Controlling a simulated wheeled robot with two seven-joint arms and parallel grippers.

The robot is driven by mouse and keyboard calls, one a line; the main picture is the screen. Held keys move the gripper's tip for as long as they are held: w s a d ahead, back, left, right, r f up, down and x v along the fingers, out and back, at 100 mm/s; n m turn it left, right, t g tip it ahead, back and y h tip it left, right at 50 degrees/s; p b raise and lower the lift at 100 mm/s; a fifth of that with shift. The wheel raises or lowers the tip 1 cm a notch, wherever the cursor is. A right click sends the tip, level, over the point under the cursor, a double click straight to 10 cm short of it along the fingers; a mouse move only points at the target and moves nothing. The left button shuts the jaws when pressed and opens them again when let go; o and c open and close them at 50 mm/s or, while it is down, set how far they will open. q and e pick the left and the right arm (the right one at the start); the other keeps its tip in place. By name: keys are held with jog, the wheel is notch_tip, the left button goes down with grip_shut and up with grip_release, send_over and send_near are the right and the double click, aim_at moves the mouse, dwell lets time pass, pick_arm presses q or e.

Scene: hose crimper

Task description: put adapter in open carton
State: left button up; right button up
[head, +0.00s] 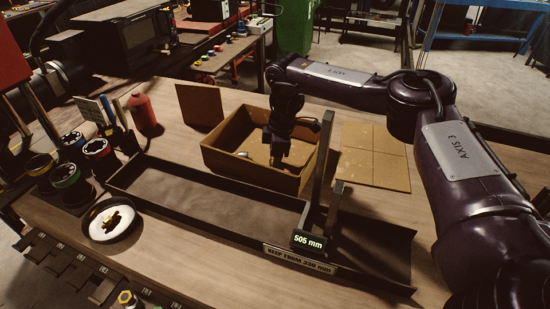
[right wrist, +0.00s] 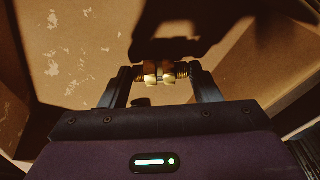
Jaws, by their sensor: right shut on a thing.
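The open carton (head: 245,172) stands on the bench behind the long dark tray, its flaps spread out. My right gripper (head: 277,160) reaches down into the carton's opening from above. In the right wrist view, the gripper (right wrist: 160,80) is shut on a brass adapter (right wrist: 160,70), held crosswise between the two fingertips. Cardboard surfaces (right wrist: 65,65) lie beyond it, with the gripper's shadow on them. The adapter is too small and dark to make out in the head view. A small pale thing (head: 242,154) shows in the carton. My left gripper is not in view.
A long dark tray (head: 215,202) with an upright post (head: 318,175) and a "505 mm" display (head: 308,241) lies in front of the carton. A round dish (head: 112,232) with small parts, several capped pots (head: 66,176) and a red bottle (head: 143,112) stand left.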

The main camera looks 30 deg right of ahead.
jog(key=shift+f, duration=0.35)
jog(key=shift+f, duration=0.1)
jog(key=o, duration=1)
jog(key=r, duration=0.1)
jog(key=r+b, duration=0.1)
jog(key=r, duration=0.3)
jog(key=shift+s+d+b, duration=0.1)
jog(key=shift+d+b, duration=0.3)
jog(key=r, duration=0.4)
jog(key=d+r+p, duration=0.1)
jog(key=r, duration=0.2)
jog(key=shift+s, duration=0.3)
jog(key=shift+r, duration=0.1)
